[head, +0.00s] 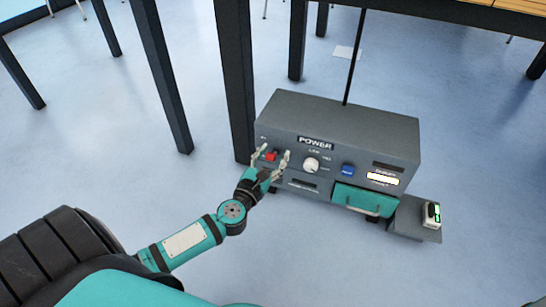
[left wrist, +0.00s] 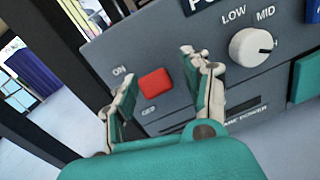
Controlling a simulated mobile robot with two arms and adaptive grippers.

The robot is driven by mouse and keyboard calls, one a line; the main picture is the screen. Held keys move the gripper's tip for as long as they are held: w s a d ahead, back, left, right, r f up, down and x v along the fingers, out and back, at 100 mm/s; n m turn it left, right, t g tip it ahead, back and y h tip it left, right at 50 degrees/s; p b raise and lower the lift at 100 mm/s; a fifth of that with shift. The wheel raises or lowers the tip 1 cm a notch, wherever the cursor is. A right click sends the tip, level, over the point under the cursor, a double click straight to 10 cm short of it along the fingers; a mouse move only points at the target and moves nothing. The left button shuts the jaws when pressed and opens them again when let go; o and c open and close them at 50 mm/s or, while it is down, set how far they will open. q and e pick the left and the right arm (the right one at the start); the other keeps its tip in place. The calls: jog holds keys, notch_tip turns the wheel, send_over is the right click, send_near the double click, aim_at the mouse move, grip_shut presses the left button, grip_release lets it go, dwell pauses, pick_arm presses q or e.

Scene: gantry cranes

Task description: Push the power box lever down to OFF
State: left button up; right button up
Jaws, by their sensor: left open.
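The grey power box (head: 345,130) stands on the floor with its front panel facing me. Its red lever (head: 271,155) is at the left of the panel. In the left wrist view the red lever (left wrist: 155,83) lies just below the ON label, with the lower label partly hidden or too blurred to read. My left gripper (head: 272,158) is open in front of the panel. Its fingers (left wrist: 160,80) stand on either side of the red lever, apart from it in the picture. Whether either finger touches the panel cannot be told. My right gripper is not in view.
A white knob (head: 311,164) and a blue button (head: 347,170) sit right of the lever. A teal drawer (head: 364,200) is below them, and a small grey platform with a device (head: 432,215) is at the right. Dark table legs (head: 235,80) stand close on the left.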

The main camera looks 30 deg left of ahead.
pick_arm(q)
jog(key=shift+w, duration=0.15)
jog(key=shift+c, duration=0.2)
grip_shut()
dwell(0.3)
